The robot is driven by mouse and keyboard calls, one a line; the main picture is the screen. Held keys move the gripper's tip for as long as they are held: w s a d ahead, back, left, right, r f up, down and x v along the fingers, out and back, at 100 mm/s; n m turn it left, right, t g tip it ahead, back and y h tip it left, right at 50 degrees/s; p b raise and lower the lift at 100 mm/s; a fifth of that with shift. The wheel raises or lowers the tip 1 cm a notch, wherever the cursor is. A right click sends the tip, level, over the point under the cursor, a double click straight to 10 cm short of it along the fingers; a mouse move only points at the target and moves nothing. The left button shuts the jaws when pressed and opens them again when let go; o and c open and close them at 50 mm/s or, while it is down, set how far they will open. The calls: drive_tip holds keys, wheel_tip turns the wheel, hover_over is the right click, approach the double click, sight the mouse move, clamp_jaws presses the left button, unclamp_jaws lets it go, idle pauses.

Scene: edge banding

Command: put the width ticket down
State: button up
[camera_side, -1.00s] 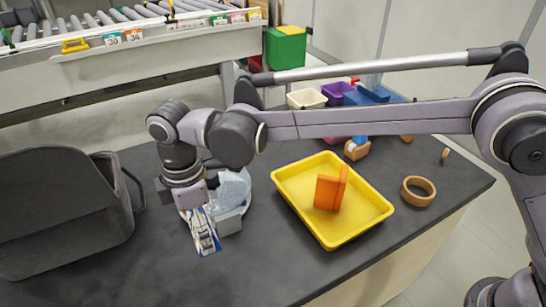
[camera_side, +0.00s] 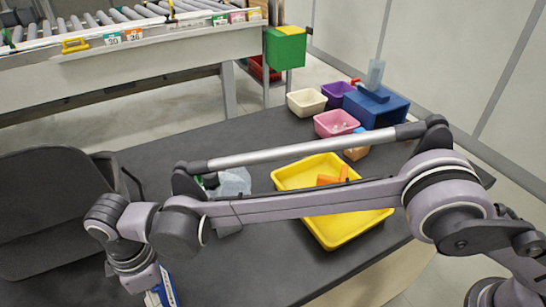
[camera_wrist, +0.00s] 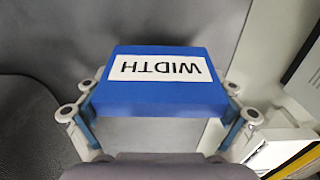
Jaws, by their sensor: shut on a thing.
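The width ticket (camera_wrist: 160,82) is a blue block with a white label reading WIDTH, upside down in the wrist view. My gripper (camera_wrist: 160,122) is shut on it, with one finger at each side. In the side view my gripper (camera_side: 148,284) is low at the front left, near the bottom edge. A blue and white piece (camera_side: 164,289) shows just below it, partly cut off by the frame. Whether the ticket touches the table cannot be told.
The dark table (camera_side: 265,265) is clear right of my gripper. A grey bin (camera_side: 50,215) stands close on the left. A yellow tray (camera_side: 345,228), partly behind my arm, holds something orange. A clear bag (camera_side: 234,182) and small coloured bins (camera_side: 336,123) lie farther back.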

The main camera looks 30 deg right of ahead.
drive_tip(key=shift+f, duration=1.55)
drive_tip(key=shift+f, duration=0.1)
drive_tip(key=o, duration=0.5)
